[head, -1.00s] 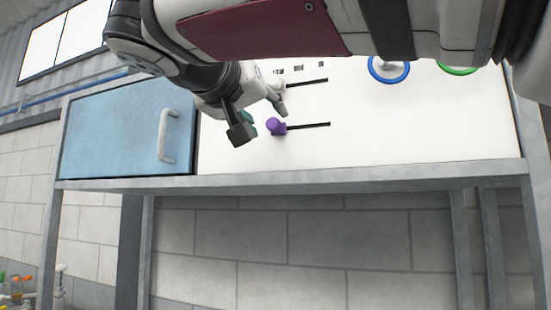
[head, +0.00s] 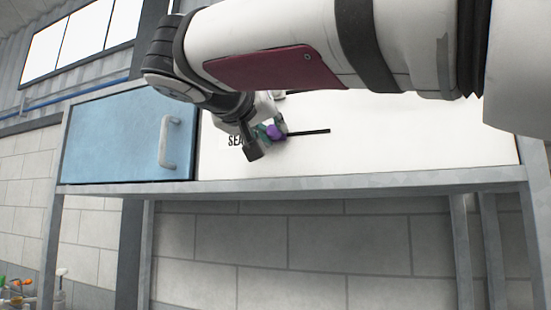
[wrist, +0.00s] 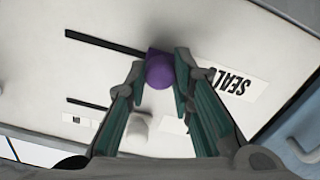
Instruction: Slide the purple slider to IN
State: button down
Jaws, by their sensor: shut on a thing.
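The purple slider (head: 276,132) sits at the left end of its dark horizontal slot (head: 312,131) on the white panel. In the wrist view the purple slider (wrist: 160,70) is between the two green-padded fingertips of my gripper (wrist: 158,80), which is shut on it. In the head view my gripper (head: 263,138) reaches down to the knob from the upper left, and its finger partly covers it. The slot runs to the right of the knob, empty. A label (wrist: 233,87) reading "SEAL" and more shows beside the slider. No IN mark is readable.
A white knob (wrist: 138,127) with a second dark slot (wrist: 88,103) lies close to my gripper in the wrist view. A blue cabinet door (head: 125,130) with a grey handle (head: 170,142) is to the left. My arm hides the panel's upper part.

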jog(key=s+d+b, duration=0.1)
jog(key=d, duration=0.2)
jog(key=s+d+b, duration=0.1)
jog(key=d, duration=0.2)
jog(key=s+d+b, duration=0.1)
jog(key=d+b, duration=0.1)
jog(key=d, duration=0.1)
jog(key=c, duration=1.4)
grip_release()
jog(key=shift+s+d, duration=0.1)
jog(key=shift+s, duration=0.1)
jog(key=shift+s+a, duration=0.3)
jog(key=shift+s, duration=0.05)
jog(key=v, duration=1.1)
